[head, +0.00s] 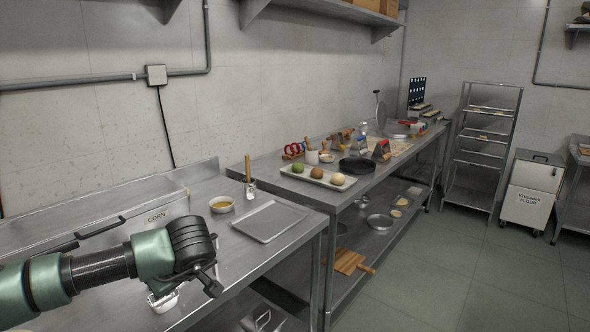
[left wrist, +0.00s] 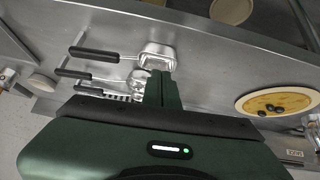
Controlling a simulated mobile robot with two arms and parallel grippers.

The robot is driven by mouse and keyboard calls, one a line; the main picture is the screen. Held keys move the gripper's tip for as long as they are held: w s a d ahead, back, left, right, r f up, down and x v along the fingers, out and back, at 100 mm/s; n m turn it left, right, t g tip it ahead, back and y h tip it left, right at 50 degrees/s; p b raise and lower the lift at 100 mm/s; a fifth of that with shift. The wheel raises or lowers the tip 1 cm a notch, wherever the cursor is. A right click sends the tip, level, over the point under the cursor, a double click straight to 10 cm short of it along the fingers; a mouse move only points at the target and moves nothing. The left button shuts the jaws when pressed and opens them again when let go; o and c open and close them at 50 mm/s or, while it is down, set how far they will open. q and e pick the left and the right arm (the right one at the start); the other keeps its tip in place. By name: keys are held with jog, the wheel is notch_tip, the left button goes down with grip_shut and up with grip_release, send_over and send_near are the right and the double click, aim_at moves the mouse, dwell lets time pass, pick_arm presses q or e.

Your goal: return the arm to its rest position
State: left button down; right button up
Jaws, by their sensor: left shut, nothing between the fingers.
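My left arm comes in from the left in the head view and reaches over the near steel counter. My left gripper (head: 212,284) points down and forward there, its fingers partly hidden by the wrist. In the left wrist view the fingers (left wrist: 163,90) are together, with nothing held between them. They lie in front of a small metal basket (left wrist: 158,54) with a black handle, and do not appear to grip it. The basket's pale rim (head: 165,300) also shows below the gripper in the head view. My right gripper is in neither view.
A bowl of yellow food (head: 222,204) and an empty metal tray (head: 268,221) sit right of my arm. A tray with three round items (head: 318,177) stands on the farther table. More black handles (left wrist: 95,53) lie near the fingers. Open floor (head: 470,260) is at right.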

pick_arm(q)
jog(key=s+d+f+n+g+h, duration=0.3)
jog(key=d+f+n+h, duration=0.2)
jog(key=d+f+h, duration=0.65)
jog(key=s+d+f+n+g+h, duration=0.2)
jog(key=s+d+f+n+h, duration=0.3)
jog(key=d, duration=1.1)
jog(key=w+d+f+n+t+h, duration=0.25)
jog(key=w+f+n+t, duration=0.2)
jog(key=n, duration=0.85)
jog(key=s+a+f+n+t+y, duration=0.1)
jog(key=a+f+n+t+y, duration=0.2)
jog(key=a+f+n, duration=0.4)
jog(key=s+a+f+n+t+y, duration=0.1)
jog(key=a+f+n+t+y, duration=0.2)
jog(key=f+n, duration=0.6)
jog(key=s+a+f+n+y, duration=0.4)
jog(key=s+a+f+n, duration=0.6)
jog(key=f, duration=0.4)
jog(key=s+a+f+n+g+y, duration=0.1)
jog(key=s+a+f+n+g, duration=0.1)
jog(key=s, duration=1)
jog(key=s+a+f+n+g+y, duration=0.1)
jog(key=s+f+n+g, duration=0.3)
jog(key=s, duration=0.9)
jog(key=s+a+f+n+g+y, duration=0.1)
jog(key=s+a+f+n+g, duration=0.2)
jog(key=s+f, duration=0.5)
jog(key=s+n, duration=0.1)
jog(key=s, duration=0.4)
